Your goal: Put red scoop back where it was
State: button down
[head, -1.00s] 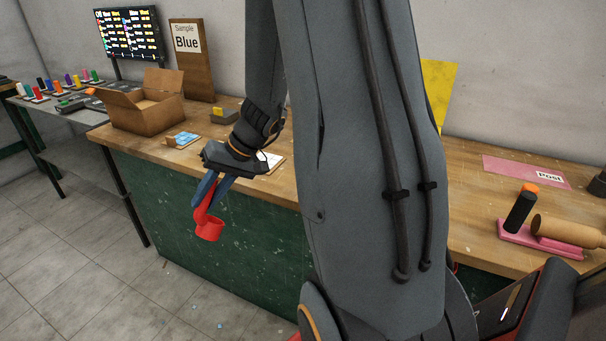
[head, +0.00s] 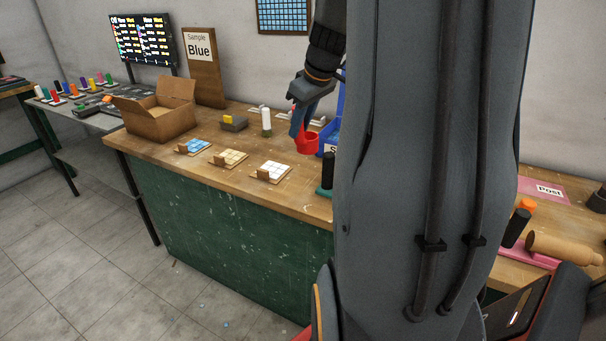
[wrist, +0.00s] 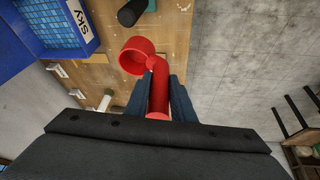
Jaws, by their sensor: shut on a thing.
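The red scoop (head: 307,143) is held in my gripper (head: 303,117) above the back part of the wooden bench, beside a blue bin. In the wrist view my gripper's blue-grey fingers (wrist: 160,95) are shut on the handle of the red scoop (wrist: 139,57), with its round cup out beyond the fingertips. My own arm hides much of the bench's middle in the head view. I cannot tell whether the scoop touches the bench.
A blue bin (wrist: 18,38) labelled "SKY" holds blue tiles. A dark cylinder (head: 327,172) and a white-and-green bottle (head: 266,121) stand nearby.

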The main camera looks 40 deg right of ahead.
notch_tip(320, 180, down, 14)
jog(key=shift+p, duration=0.4)
jog(key=c, duration=1.5)
grip_release()
jog(key=shift+r, duration=0.1)
jog(key=b+v, duration=0.2)
jog(key=v, duration=1)
jog(key=s+a+f+g, duration=0.1)
jog(key=s+a+f, duration=0.1)
jog(key=a, duration=0.7)
jog(key=s+a+f+m+g, duration=0.1)
jog(key=s+a+f, duration=0.2)
jog(key=a, duration=0.6)
jog(key=s+a+f+m+g, duration=0.1)
jog(key=s+a+f, duration=0.2)
jog(key=a, duration=0.6)
jog(key=shift+s+a+f, duration=0.2)
jog(key=shift+a+f, duration=0.2)
jog(key=shift+f, duration=0.3)
